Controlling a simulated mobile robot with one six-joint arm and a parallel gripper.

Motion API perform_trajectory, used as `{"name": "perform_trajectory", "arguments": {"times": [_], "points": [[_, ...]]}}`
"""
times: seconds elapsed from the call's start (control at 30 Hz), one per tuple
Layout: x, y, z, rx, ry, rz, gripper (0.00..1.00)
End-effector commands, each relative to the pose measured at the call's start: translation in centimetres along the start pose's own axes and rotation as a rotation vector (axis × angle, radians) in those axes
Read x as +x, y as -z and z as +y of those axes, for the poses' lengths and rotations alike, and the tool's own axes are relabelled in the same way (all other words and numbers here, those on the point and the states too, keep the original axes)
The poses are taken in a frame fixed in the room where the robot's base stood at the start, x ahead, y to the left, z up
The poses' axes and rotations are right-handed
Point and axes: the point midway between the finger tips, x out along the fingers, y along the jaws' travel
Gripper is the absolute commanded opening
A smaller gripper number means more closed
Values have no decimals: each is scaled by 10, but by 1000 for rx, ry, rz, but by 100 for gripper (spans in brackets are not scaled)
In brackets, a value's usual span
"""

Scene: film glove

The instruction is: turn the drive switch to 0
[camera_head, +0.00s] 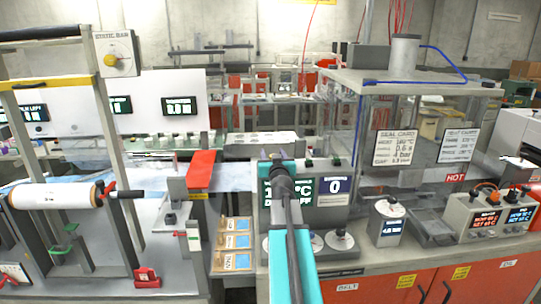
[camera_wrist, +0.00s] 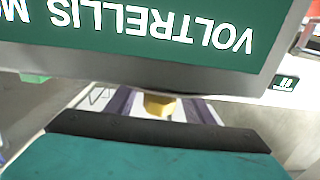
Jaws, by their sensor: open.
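The control console (camera_head: 327,198) stands at the middle of the bench, with a green display and a blue display showing 0. Two round white dials with dark knobs, one at the right (camera_head: 340,240), sit low on it. I cannot read which control is the drive switch; my arm hides part of the console. My gripper (camera_head: 276,156) is open at the console's top edge in the head view. In the wrist view, two purple-grey fingers stand apart with a small yellow thing (camera_wrist: 160,105) seen between them. I cannot tell what it is or whether they touch it.
A film roll (camera_head: 55,195) and a red-topped lever part (camera_head: 201,168) are at left. At right are a clear-walled sealing box (camera_head: 420,130), a small dial unit (camera_head: 387,222) and a heater controller (camera_head: 490,215). A panel lettered VOLTRELLIS (camera_wrist: 150,35) fills the wrist view's top.

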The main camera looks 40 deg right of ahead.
Motion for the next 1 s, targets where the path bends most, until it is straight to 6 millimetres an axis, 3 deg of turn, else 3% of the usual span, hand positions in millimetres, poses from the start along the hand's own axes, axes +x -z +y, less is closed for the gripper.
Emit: {"name": "perform_trajectory", "arguments": {"times": [0.27,0.53,0.57,1.0], "points": [[0,0,0,0,0,0,48],[0,0,0,0,0,0,6],[-9,0,-11,-3,3,0,7],[2,0,-2,1,3,0,7]]}}
